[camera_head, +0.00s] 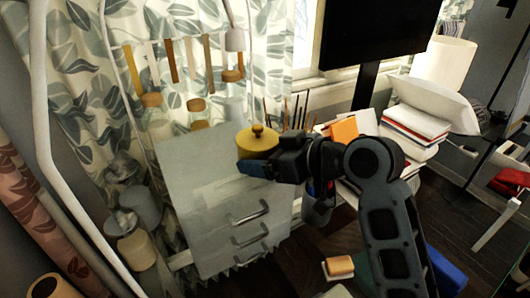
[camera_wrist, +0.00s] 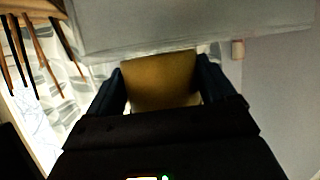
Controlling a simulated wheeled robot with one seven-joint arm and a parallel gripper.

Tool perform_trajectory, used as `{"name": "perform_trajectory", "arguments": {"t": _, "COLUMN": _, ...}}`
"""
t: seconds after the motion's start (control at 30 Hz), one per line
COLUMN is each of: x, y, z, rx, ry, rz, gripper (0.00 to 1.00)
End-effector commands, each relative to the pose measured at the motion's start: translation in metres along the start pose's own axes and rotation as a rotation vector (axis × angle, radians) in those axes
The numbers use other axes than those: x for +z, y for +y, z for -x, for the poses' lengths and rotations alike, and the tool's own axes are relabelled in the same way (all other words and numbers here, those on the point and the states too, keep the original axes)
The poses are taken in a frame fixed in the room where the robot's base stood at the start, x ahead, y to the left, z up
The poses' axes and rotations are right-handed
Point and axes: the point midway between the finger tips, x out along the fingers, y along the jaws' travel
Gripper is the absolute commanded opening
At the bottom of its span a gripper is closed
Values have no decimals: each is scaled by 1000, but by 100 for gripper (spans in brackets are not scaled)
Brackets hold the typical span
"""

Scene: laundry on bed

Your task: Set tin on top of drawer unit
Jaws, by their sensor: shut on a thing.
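The tin (camera_head: 258,141) is yellow with a small knob on its lid. My gripper (camera_head: 250,166) is shut on it, and the tin is upright at the right part of the drawer unit's top. In the wrist view the tin (camera_wrist: 160,80) sits between my two dark fingers (camera_wrist: 160,88). The drawer unit (camera_head: 208,222) is grey with several metal handles on its front. The head view shows the tin over or at the right edge of the unit's top; I cannot tell whether its base touches the surface. My gripper hides part of the tin's lower side.
Hanging brushes or utensils (camera_head: 185,70) and patterned curtains (camera_head: 75,60) stand behind the unit. Jars (camera_head: 137,245) are at its left. Stacked books and pillows (camera_head: 418,125) are at the right. The left part of the unit's top (camera_head: 185,150) is bare.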

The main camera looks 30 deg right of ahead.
Motion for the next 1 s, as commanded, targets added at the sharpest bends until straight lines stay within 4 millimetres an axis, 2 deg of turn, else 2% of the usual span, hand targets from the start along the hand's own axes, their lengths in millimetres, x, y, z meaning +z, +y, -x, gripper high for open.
{"name": "perform_trajectory", "arguments": {"t": 0.33, "x": 2, "y": 0, "z": -1, "rx": 1, "ry": 3, "rz": 1, "gripper": 36}}
{"name": "perform_trajectory", "arguments": {"t": 0.37, "x": 3, "y": 0, "z": -1, "rx": 1, "ry": 1, "rz": 0, "gripper": 85}}
{"name": "perform_trajectory", "arguments": {"t": 0.5, "x": 2, "y": 0, "z": -1, "rx": 1, "ry": 1, "rz": 0, "gripper": 98}}
{"name": "perform_trajectory", "arguments": {"t": 0.83, "x": -2, "y": 0, "z": 1, "rx": 1, "ry": 1, "rz": 0, "gripper": 100}}
{"name": "perform_trajectory", "arguments": {"t": 1.0, "x": 1, "y": 1, "z": 24, "rx": 3, "ry": 4, "rz": 0, "gripper": 100}}
